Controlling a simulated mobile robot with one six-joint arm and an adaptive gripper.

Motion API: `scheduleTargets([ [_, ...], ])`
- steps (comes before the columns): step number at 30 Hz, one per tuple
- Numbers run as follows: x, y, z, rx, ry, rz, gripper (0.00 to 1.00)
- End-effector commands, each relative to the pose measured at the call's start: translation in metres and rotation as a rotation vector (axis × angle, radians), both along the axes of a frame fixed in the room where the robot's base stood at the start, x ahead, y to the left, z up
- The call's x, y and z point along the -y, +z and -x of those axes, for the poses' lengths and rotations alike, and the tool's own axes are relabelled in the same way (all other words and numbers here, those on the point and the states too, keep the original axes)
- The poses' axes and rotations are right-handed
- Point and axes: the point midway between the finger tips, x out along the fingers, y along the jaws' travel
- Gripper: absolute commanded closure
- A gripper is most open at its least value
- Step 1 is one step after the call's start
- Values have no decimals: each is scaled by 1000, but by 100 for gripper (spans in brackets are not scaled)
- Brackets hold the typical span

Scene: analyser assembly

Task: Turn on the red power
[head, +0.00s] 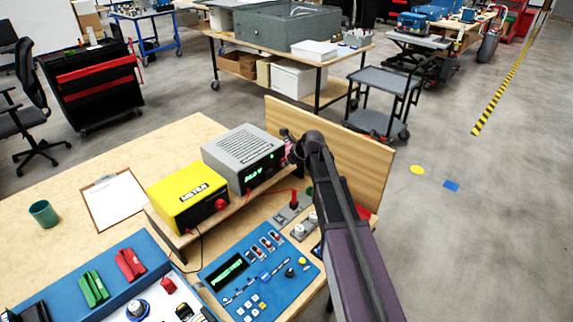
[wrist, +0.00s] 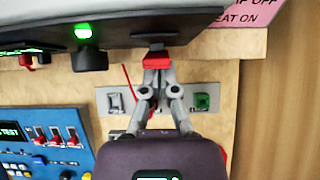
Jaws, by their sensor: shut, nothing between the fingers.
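In the wrist view my gripper (wrist: 157,66) is shut, with its fingertips at a red piece (wrist: 157,59) below the dark front of the grey box. I cannot tell whether they touch it. Behind the fingers is a pale plate with a light grey switch (wrist: 115,103) on the left and a green switch (wrist: 202,102) on the right; its middle is hidden by my gripper. In the head view the grey box (head: 243,152) has a lit green display, and my arm covers its right side. A red upright part (head: 293,197) stands below the box.
A yellow meter (head: 187,197) stands left of the grey box. A blue control panel (head: 259,272) lies in front. A wooden board (head: 345,145) stands close behind and right. In the wrist view a green light (wrist: 83,31) and a pink label (wrist: 247,13) are near the fingers.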

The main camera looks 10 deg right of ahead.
Motion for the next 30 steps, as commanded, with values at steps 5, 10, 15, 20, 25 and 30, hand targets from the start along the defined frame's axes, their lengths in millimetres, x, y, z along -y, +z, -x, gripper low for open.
scheduleTargets([
  [5,-1,9,0,-1,1,-1,100],
  [10,-1,13,0,1,1,-1,100],
  [15,-2,13,0,1,1,-1,100],
  [20,-2,12,0,0,2,0,100],
  [25,-1,13,1,0,2,0,100],
  [30,4,15,6,0,1,0,100],
])
